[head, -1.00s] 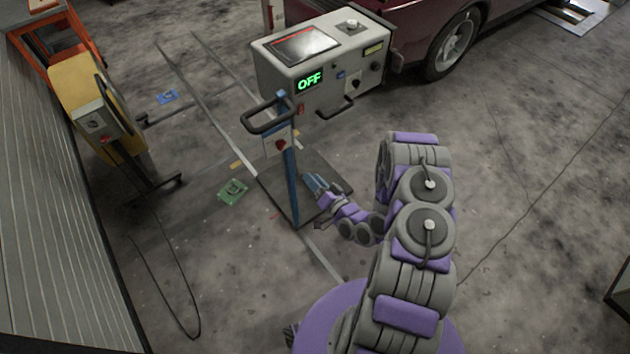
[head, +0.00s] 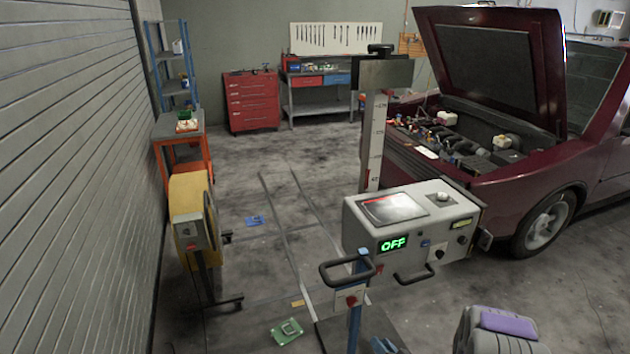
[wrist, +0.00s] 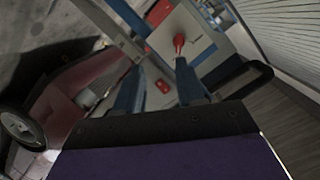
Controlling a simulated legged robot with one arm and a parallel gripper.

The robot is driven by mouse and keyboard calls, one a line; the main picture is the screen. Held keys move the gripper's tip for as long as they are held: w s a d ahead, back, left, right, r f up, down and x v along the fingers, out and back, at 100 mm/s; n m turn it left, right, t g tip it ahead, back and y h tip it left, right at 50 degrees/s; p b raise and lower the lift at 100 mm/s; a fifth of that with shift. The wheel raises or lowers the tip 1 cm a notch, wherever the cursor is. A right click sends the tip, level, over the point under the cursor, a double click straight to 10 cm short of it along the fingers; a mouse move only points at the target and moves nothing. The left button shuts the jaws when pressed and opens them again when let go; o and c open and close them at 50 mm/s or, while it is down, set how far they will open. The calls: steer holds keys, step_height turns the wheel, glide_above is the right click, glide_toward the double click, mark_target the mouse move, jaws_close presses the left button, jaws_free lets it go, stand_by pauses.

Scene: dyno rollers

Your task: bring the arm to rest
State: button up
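My gripper (wrist: 158,68) shows in the wrist view with its two blue fingers apart and nothing between them that I can see held. Beyond the fingers is a grey panel with a red-knobbed lever (wrist: 179,42) and a red button. In the head view, part of my grey and purple arm shows at the bottom right; most of it is below the frame. The grey control console (head: 410,225) stands in front of the car, its green display (head: 393,244) reading OFF. A blue post with a switch box (head: 350,298) and black handle stands at its near left.
A dark red car (head: 535,180) with its hood raised stands at right. A yellow unit (head: 188,213) on a stand is at left by the shutter wall. A green item (head: 287,332) lies on the floor. Open floor lies toward the red tool cabinet (head: 253,103).

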steer(key=s+d+r+n+g+h, duration=0.1)
steer(key=s+d+r+g+h, duration=0.15)
steer(key=r, duration=0.35)
steer(key=s+d+r+n+g+h, duration=0.1)
steer(key=s+d+r+g+h, duration=0.15)
steer(key=r, duration=0.35)
steer(key=s+d+r+n+g+h, duration=0.1)
steer(key=d+r+g+h, duration=0.1)
steer(key=r+g+h, duration=0.3)
steer(key=s+a+r+g+y, duration=0.1)
steer(key=s+a+r, duration=0.3)
steer(key=s, duration=0.7)
steer(key=s+a+r+g+y, duration=0.2)
steer(key=s+a+r, duration=0.3)
steer(key=s, duration=0.5)
steer(key=s+a+r+g+y, duration=0.1)
steer(key=s+a+r+g, duration=0.2)
steer(key=s, duration=0.8)
step_height(320, 180, up, 4)
steer(key=shift+s+a+r, duration=0.25)
steer(key=shift+s+a, duration=0.1)
steer(key=shift+a, duration=0.7)
